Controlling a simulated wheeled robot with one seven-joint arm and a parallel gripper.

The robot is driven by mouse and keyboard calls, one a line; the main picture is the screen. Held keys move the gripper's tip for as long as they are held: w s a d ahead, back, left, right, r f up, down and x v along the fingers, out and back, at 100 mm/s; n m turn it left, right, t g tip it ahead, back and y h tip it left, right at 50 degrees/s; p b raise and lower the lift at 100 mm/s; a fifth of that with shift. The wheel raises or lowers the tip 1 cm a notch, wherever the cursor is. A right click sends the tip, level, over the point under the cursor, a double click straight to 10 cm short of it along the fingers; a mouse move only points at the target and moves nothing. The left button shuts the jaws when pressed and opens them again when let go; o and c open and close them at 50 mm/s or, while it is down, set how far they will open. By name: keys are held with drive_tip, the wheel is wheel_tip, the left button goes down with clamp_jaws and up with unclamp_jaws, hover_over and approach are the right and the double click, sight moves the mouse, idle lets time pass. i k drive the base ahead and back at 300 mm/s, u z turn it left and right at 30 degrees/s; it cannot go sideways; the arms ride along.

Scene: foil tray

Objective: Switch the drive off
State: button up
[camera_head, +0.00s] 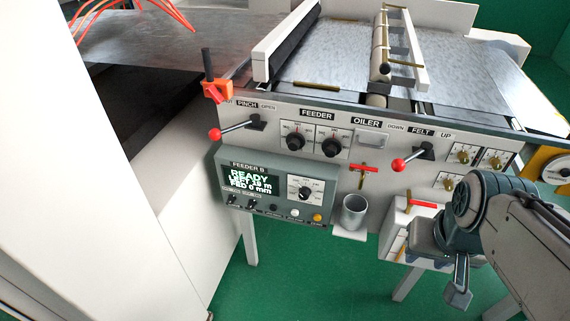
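No label in view legibly reads "drive", so I cannot tell which control is its switch. The grey FEEDER B box (278,190) hangs on the machine's front panel. Its lit display (250,181) shows READY and smaller lines. A knob (305,192) sits right of it, with small toggles, a white button (295,212) and an amber button (317,217) below. A pale box (397,222) with a red handle (423,204) is partly hidden behind my arm. My gripper (459,288) points down in front of the panel's lower right, apart from the controls. Its finger opening is unclear.
Red-knobbed levers stick out at PINCH (215,134) and FELT (398,164). Two FEEDER dials (313,145) and a red T-handle (363,168) lie between them. A metal cup (354,212) stands on a small shelf. Green floor (300,280) is clear below.

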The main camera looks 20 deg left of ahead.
sight(230, 201)
drive_tip(key=u, duration=1.45)
drive_tip(key=k, duration=0.5)
drive_tip(key=u, duration=1.05)
drive_tip(key=i, duration=0.65)
drive_tip(key=z, duration=0.75)
